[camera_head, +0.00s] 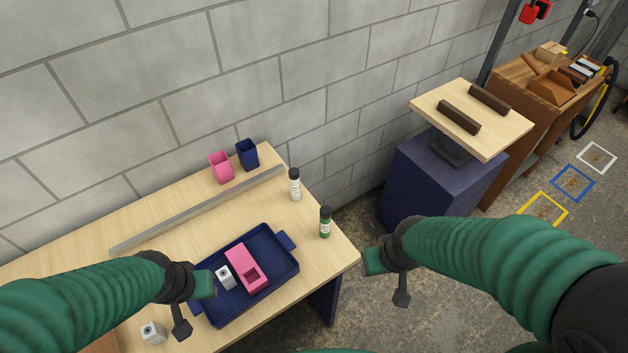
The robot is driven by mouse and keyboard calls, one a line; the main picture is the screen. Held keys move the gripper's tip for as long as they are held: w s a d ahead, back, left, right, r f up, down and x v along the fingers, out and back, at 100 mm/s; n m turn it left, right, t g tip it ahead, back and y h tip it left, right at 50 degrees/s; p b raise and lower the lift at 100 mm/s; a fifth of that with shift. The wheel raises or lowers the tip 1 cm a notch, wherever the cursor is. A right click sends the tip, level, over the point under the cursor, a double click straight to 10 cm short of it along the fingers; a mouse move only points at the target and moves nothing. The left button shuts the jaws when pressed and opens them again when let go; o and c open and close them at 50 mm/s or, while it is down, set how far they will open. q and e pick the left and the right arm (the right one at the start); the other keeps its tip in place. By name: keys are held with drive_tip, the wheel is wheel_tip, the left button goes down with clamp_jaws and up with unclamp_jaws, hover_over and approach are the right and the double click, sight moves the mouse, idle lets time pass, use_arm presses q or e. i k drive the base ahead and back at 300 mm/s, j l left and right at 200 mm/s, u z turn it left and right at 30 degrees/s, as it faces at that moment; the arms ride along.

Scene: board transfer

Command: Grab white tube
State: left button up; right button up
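The white tube (295,188) with a black cap stands upright on the wooden table near its far right corner. A green tube (325,224) with a dark cap stands upright nearer the right edge. My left gripper (194,308) is open, with its fingers apart and empty, over the near left side of the blue tray. My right gripper (386,283) is open and empty, off the table's right edge and to the right of both tubes. Neither gripper appears to touch a tube.
The blue tray (274,282) holds a pink block (240,260) and a white box (226,278). A grey bar (200,208) lies behind it. A pink cup (221,169) and a navy cup (247,154) stand at the back. Another white box (153,332) sits front left.

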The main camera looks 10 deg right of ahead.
sight(294, 183)
drive_tip(key=z, duration=0.15)
drive_tip(key=i+l+u, duration=0.25)
drive_tip(key=u, duration=0.2)
drive_tip(key=i+l+u, duration=0.15)
drive_tip(key=l+u, duration=0.25)
drive_tip(key=l, duration=0.15)
drive_tip(key=i+l+u, duration=0.1)
drive_tip(key=l+u, duration=0.75)
drive_tip(key=l, duration=0.15)
drive_tip(key=l+u, duration=0.45)
